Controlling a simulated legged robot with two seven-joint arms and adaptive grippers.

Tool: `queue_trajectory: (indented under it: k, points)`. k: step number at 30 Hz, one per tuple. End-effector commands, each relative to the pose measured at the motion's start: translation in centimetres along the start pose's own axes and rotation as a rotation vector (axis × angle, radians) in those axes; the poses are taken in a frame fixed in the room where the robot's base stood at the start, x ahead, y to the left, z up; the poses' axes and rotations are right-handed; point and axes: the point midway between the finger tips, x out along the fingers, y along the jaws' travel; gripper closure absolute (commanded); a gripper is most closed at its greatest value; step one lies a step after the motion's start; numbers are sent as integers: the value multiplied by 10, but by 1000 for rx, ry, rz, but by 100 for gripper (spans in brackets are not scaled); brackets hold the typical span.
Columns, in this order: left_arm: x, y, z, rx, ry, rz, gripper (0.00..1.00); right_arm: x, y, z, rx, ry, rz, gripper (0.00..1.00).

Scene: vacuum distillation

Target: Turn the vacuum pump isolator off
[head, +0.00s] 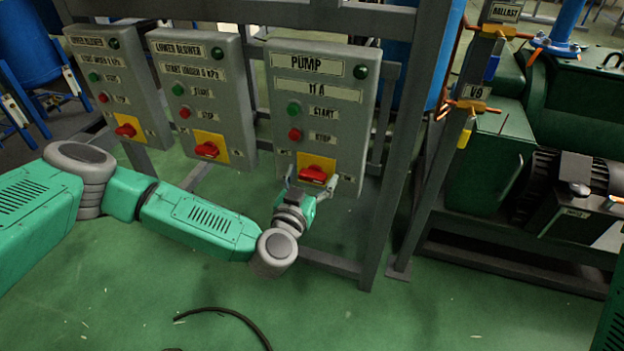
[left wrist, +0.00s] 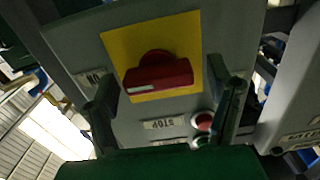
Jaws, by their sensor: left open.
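The pump control box (head: 335,80) is the rightmost of three grey boxes, labelled PUMP. Its isolator is a red rotary handle (head: 313,174) on a yellow plate (head: 318,160) at the box's bottom. In the left wrist view the red handle (left wrist: 158,76) lies nearly crosswise on its yellow plate (left wrist: 120,45). My left gripper (head: 311,184) is at the pump isolator, its fingers on either side of the handle. In the left wrist view my left gripper (left wrist: 168,100) is open, with gaps between the fingers and the handle. My right gripper is not in view.
Two other boxes (head: 201,85) (head: 108,80) with similar red handles stand to the left. Green START (head: 294,109) and red STOP (head: 295,134) buttons sit above the pump isolator. A grey frame post (head: 405,130) stands right of the box. Green floor below is mostly clear.

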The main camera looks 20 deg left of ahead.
Motion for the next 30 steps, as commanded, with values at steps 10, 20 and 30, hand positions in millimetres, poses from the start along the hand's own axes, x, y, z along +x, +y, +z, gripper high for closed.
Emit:
queue_trajectory:
  k: [10,20,30]
  points:
    - [0,0,0,0,0,1,72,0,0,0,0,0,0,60]
    - [0,1,-2,-17,1,2,76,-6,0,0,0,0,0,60]
    - [0,1,-7,-195,4,5,76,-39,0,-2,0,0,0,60]
